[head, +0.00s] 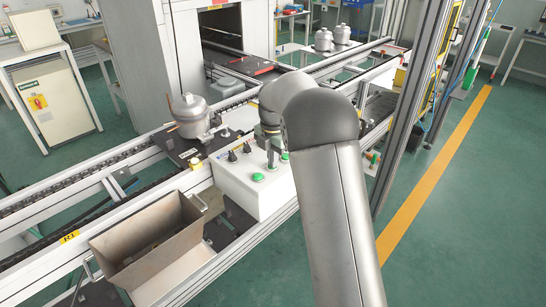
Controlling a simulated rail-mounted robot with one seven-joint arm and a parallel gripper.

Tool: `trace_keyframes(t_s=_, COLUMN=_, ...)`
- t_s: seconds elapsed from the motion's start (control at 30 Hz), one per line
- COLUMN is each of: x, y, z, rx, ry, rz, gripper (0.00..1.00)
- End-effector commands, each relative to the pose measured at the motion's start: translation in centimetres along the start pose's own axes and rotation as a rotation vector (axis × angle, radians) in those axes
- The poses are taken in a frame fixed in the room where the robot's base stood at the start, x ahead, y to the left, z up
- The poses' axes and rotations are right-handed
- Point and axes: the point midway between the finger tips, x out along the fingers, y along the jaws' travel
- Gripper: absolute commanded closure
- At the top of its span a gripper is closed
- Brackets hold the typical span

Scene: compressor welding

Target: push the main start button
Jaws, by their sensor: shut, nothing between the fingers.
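A white control box (240,190) stands at the front of the conveyor line. Its sloped top carries a large green button (258,177), a smaller green button (284,156) at its right, and black knobs (232,156) toward the back. I cannot read which one is labelled main start. My gripper (271,164) points down over the right part of the panel, between the two green buttons in the picture. It is small and partly dark, with its fingers shut and empty. I cannot tell whether the tips touch the panel. My arm hides the box's right side.
A grey compressor (190,114) sits on a dark pallet on the conveyor behind the box. An open metal bin (146,246) stands front left. More compressors (323,40) stand at the back. A metal frame post (410,100) rises to the right of my arm.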

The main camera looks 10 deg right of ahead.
Motion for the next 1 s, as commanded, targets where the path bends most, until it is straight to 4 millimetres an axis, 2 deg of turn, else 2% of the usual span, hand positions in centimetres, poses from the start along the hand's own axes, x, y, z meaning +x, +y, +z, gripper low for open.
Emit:
trace_keyframes(t_s=0.03, x=1.4, y=-0.4, z=-0.2, rx=0.0, ry=0.013, rz=-0.022, gripper=1.0)
trace_keyframes(t_s=0.17, x=0.2, y=-0.4, z=-0.2, rx=0.0, ry=0.011, rz=-0.018, gripper=1.0)
trace_keyframes(t_s=0.7, x=-11.4, y=0.0, z=-0.2, rx=-0.003, ry=-0.003, rz=0.004, gripper=1.0)
trace_keyframes(t_s=0.83, x=-13.2, y=0.0, z=-0.2, rx=-0.003, ry=-0.003, rz=0.003, gripper=1.0)
trace_keyframes(t_s=1.0, x=-14.2, y=0.0, z=-0.2, rx=-0.003, ry=-0.002, rz=0.003, gripper=1.0)
